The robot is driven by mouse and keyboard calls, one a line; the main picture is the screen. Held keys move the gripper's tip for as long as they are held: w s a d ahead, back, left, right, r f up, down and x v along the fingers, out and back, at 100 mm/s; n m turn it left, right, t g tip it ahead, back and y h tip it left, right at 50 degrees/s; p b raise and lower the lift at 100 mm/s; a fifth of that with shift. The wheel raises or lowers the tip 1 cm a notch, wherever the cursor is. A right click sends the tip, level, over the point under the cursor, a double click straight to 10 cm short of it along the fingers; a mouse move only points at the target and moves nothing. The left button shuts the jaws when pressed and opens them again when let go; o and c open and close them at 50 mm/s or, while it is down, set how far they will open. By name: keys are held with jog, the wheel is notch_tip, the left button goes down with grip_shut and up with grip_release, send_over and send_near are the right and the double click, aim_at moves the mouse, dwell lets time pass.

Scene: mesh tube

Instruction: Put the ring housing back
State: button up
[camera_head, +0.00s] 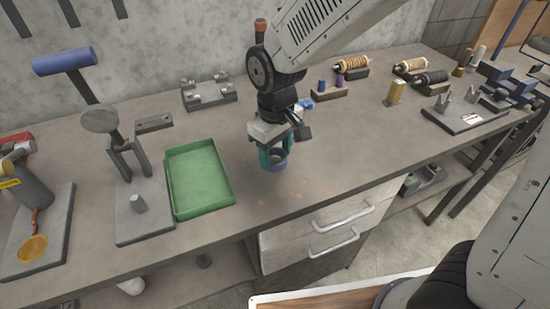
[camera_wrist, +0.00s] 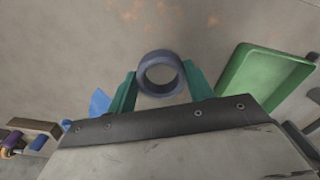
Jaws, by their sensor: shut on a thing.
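The ring housing is a short blue-grey ring with an open centre. In the wrist view the ring housing (camera_wrist: 143,84) sits between the two green fingertips of my gripper (camera_wrist: 160,86). In the head view the ring housing (camera_head: 279,166) shows at the lower end of my gripper (camera_head: 274,158), over the bench to the right of the green tray. My gripper is shut on the ring housing and points down. I cannot tell whether the ring touches the bench top.
A green tray (camera_head: 233,204) lies empty on the bench. A grey stand with a peg (camera_head: 138,203) is left of it. A small rack with purple and blue pieces (camera_head: 329,92) and a blue piece (camera_head: 306,103) lie behind my gripper.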

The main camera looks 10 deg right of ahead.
jog(key=shift+w+f, duration=0.1)
jog(key=shift+w, duration=0.55)
jog(key=shift+f, duration=1.7)
jog(key=shift+s+f, duration=0.1)
jog(key=shift+f, duration=0.05)
jog(key=o, duration=1.3)
notch_tip(320, 180, up, 12)
jog(key=s+d+r+m, duration=0.2)
jog(key=s+d+r, duration=0.1)
jog(key=d, duration=0.3)
jog(key=s+d+r+m, duration=0.1)
jog(key=s+d+r, duration=0.2)
jog(key=d, duration=0.2)
jog(key=s+d+m+t, duration=0.1)
jog(key=s+d+m, duration=0.3)
jog(key=s+d, duration=0.5)
jog(key=s, duration=0.4)
jog(key=shift+d+m, duration=0.25)
jog(key=shift+m, duration=0.05)
